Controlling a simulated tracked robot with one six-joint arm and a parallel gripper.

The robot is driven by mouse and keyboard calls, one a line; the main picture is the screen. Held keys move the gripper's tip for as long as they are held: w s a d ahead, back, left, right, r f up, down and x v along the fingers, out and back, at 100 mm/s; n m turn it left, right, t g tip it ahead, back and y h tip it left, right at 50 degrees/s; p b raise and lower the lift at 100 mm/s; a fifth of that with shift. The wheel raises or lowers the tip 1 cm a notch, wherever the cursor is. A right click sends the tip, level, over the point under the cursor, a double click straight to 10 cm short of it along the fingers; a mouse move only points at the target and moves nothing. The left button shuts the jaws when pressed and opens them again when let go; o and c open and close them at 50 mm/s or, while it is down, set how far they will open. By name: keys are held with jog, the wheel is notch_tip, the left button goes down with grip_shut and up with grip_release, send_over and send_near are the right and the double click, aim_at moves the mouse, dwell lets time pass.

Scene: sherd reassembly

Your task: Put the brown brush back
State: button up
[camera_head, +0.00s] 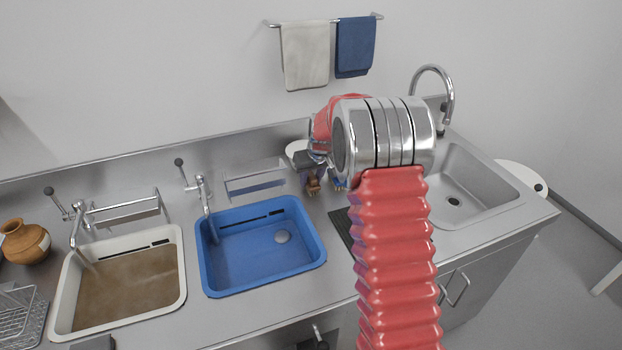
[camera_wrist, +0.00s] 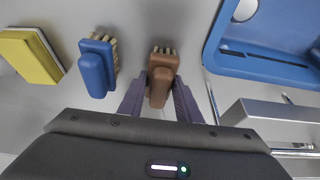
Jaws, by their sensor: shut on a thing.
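The brown brush (camera_wrist: 162,72) is between the two fingers of my gripper (camera_wrist: 160,90) in the wrist view, and the gripper is shut on it. Its bristles point toward the top of that view. In the head view the brown brush (camera_head: 313,187) shows below my gripper (camera_head: 311,170), near the back of the counter. My arm covers part of this area. I cannot tell whether the brush touches the counter.
A blue brush (camera_wrist: 95,72) and a yellow sponge (camera_wrist: 30,56) lie left of the brown brush in the wrist view. A blue basin (camera_head: 262,287) stands left of my gripper, with a basin of brown water (camera_head: 174,290) beyond. A rack (camera_head: 256,180) stands behind the blue basin.

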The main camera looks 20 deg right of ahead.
jog(key=o, duration=0.9)
jog(key=shift+r, duration=0.1)
jog(key=v, duration=1.2)
